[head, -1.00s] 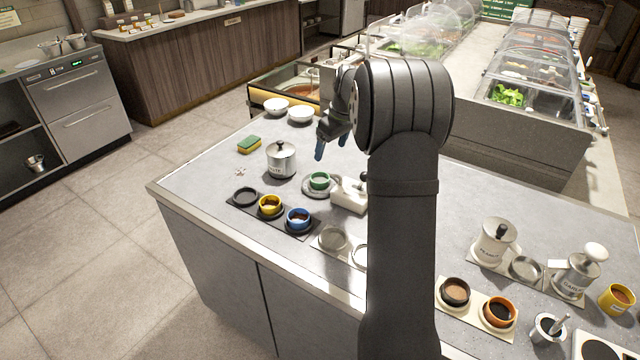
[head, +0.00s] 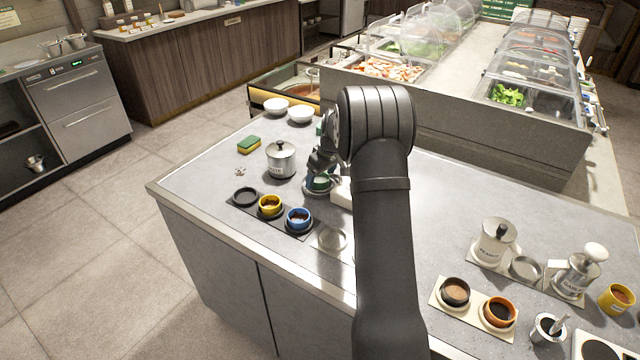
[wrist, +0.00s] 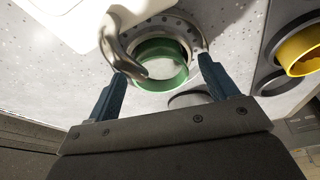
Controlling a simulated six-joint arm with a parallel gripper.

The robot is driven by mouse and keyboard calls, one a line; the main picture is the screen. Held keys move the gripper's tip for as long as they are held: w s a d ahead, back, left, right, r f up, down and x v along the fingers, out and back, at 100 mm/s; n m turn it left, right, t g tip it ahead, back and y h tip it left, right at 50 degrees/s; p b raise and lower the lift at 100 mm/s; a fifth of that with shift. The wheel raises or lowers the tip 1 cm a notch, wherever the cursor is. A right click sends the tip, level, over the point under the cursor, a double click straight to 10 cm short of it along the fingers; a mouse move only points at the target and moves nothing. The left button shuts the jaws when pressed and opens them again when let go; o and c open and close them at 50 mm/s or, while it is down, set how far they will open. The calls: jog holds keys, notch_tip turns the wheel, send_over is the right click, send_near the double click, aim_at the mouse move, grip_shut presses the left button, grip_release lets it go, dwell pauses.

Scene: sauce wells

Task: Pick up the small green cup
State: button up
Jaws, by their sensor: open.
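The small green cup (wrist: 160,64) stands on a round grey saucer (wrist: 200,38) in the wrist view. In the head view the green cup (head: 320,183) is partly hidden behind my gripper (head: 316,172). In the wrist view my gripper (wrist: 158,80) is open, with one blue finger on each side of the cup's near part. The fingers look apart from the cup's wall. The inside of the cup looks pale.
A steel lidded pot (head: 281,160) stands left of the cup. A dark tray holds a yellow cup (head: 270,206) and a blue cup (head: 298,219). A white block-like container (head: 341,193) sits close on the right. A sponge (head: 249,144) lies further back.

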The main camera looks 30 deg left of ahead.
jog(key=c, duration=1.1)
jog(key=shift+o, duration=0.2)
notch_tip(320, 180, up, 10)
